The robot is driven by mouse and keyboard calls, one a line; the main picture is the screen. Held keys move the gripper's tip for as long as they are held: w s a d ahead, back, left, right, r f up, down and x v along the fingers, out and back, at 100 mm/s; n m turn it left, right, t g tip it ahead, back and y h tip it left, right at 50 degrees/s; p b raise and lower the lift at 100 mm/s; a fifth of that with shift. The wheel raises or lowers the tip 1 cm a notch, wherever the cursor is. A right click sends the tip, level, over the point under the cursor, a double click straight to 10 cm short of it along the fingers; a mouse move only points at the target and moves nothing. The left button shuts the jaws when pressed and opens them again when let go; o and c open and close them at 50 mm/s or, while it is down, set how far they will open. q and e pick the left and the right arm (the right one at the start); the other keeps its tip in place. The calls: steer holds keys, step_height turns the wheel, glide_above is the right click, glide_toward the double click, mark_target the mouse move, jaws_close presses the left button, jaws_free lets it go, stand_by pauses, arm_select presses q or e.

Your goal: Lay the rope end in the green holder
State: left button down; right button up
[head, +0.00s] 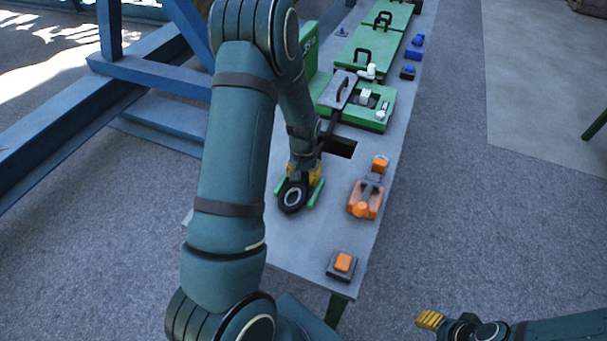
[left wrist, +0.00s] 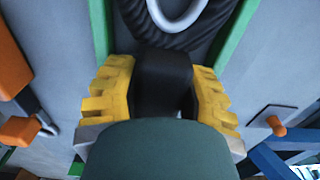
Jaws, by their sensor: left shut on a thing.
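The rope end is a black loop around a grey metal ring (head: 292,196). Its black neck (left wrist: 163,82) is between the yellow fingers of my left gripper (head: 302,175), which is shut on it. In the left wrist view the ring (left wrist: 180,18) shows at the top. The green holder shows as two green bars (head: 316,192), one on each side of the loop. In the left wrist view a bar (left wrist: 238,32) also shows on each side. The loop is between the bars; whether it rests on the bottom is hidden. My right gripper (head: 430,320) hangs at the lower right, its finger gap unclear.
An orange clamp (head: 365,198) and an orange button on a dark box (head: 342,265) stand to the right on the grey table (head: 305,245). A green box (head: 378,112) with a grey lever (head: 338,90) and green cases stand behind. A blue frame (head: 160,78) is at left.

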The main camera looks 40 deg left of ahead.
arm_select(q)
steer(key=shift+c, duration=2.4)
jaws_free()
step_height(320, 180, up, 12)
steer(key=shift+r, duration=0.1)
